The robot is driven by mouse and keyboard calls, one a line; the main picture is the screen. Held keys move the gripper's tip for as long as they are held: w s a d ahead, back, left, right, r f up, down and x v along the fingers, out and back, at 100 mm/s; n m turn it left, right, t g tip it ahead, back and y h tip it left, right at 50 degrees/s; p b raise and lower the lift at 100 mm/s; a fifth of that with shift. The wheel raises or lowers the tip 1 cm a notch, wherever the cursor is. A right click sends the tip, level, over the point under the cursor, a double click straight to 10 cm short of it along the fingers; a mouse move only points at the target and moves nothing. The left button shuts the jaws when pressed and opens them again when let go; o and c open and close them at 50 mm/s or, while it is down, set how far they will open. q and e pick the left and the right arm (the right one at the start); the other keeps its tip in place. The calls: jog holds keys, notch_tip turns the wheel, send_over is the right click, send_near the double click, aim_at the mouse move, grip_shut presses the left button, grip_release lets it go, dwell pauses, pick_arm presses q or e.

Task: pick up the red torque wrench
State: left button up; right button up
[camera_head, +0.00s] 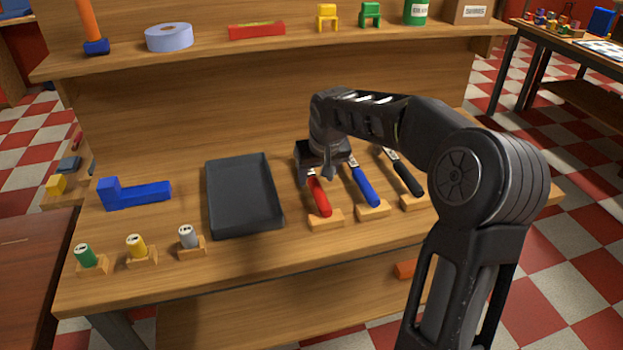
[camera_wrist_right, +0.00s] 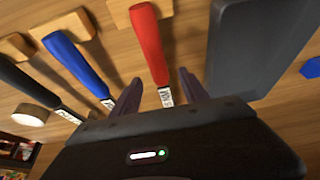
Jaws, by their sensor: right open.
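The red torque wrench (camera_head: 320,196) lies on the bench with its handle end on a small wooden block (camera_head: 326,219). Its head end is hidden under my right gripper (camera_head: 316,176) in the head view. In the right wrist view, the red wrench (camera_wrist_right: 149,45) points its metal end into the gap between the open fingers of my right gripper (camera_wrist_right: 158,88). The gripper is empty, and the wrench lies between or below the fingers; I cannot tell the exact height. My left gripper is not in view.
A blue-handled wrench (camera_head: 363,187) and a black-handled wrench (camera_head: 404,176) lie to the right on similar blocks. A dark grey tray (camera_head: 243,197) is close on the left. Farther left are a blue tool (camera_head: 134,192) and several small cylinders. A shelf (camera_head: 270,48) runs behind.

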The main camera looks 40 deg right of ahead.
aim_at(315, 183)
jog(key=shift+f, duration=0.2)
jog(key=p+x, duration=0.1)
jog(key=x, duration=0.4)
jog(key=shift+d, duration=0.1)
jog(key=shift+c, duration=0.2)
dwell(0.4)
grip_shut()
dwell(0.4)
